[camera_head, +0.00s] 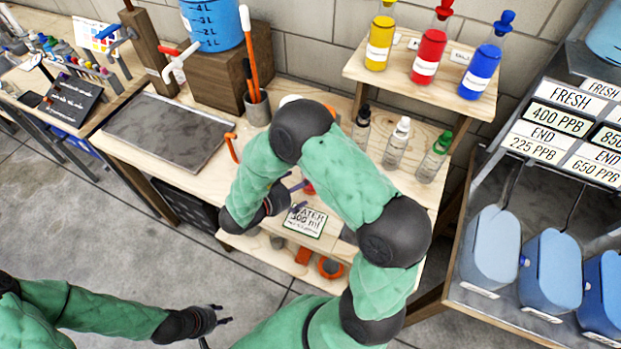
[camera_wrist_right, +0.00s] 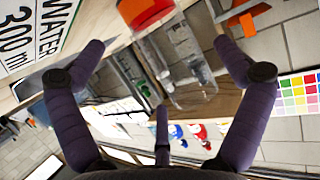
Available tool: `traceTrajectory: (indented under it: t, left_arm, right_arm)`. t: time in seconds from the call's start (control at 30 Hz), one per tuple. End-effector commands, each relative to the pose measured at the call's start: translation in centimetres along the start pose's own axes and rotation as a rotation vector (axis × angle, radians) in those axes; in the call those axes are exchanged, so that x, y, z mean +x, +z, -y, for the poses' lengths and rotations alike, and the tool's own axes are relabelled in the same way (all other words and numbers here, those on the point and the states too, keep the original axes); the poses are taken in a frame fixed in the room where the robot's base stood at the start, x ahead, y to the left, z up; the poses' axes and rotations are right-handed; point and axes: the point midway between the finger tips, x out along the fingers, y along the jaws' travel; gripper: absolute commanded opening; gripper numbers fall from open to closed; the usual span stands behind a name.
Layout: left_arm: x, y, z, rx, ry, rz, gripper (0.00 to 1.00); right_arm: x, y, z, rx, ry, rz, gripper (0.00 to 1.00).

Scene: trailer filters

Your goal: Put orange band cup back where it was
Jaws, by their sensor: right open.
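In the right wrist view, a clear cup with an orange-red band (camera_wrist_right: 148,12) is ahead of my right gripper (camera_wrist_right: 150,55), between its spread fingers and a little beyond them. The fingers appear apart from the cup. In the head view, a small red patch (camera_head: 308,188) beside my right gripper (camera_head: 298,197) may be this band; my arm hides most of the cup. The right gripper is open and empty. My left gripper (camera_head: 226,314) is open and empty at the lower left, over the floor and away from the bench.
A "WATER 300 ml" sign (camera_head: 306,220) is close to my right gripper. Dropper bottles (camera_head: 397,143) stand on the bench behind my right arm. A grey tray (camera_head: 165,128) lies left. An orange ring (camera_head: 330,267) is on the lower shelf. Blue containers (camera_head: 552,270) stand right.

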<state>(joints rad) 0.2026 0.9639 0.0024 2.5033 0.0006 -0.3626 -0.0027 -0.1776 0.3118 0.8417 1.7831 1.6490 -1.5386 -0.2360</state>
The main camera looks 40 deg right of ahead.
Motion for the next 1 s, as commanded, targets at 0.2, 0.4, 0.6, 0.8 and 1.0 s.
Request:
traceTrajectory:
  t: [0.2,0.4,0.6,0.8,1.0]
  left_arm:
    - [-1.3,0.0,-0.5,0.0,0.0,0.0,0.4]
    - [-1.7,0.1,-0.6,0.0,0.0,0.0,0.4]
    - [-1.7,0.1,-0.6,0.0,0.0,0.0,0.4]
    - [-1.7,0.1,-0.6,0.0,0.0,0.0,0.4]
    - [-1.7,0.1,-0.6,0.0,0.0,0.0,0.4]
  right_arm:
    - [-4.3,-0.1,0.1,-0.001,-0.003,0.0,0.99]
    - [-6.4,-0.1,0.0,0.0,-0.001,-0.001,0.99]
    - [-6.8,0.0,0.0,0.001,0.001,-0.001,0.99]
    - [-6.8,0.0,0.0,0.0,0.001,0.0,0.99]
    - [-6.8,0.0,0.0,0.0,0.001,0.0,0.99]
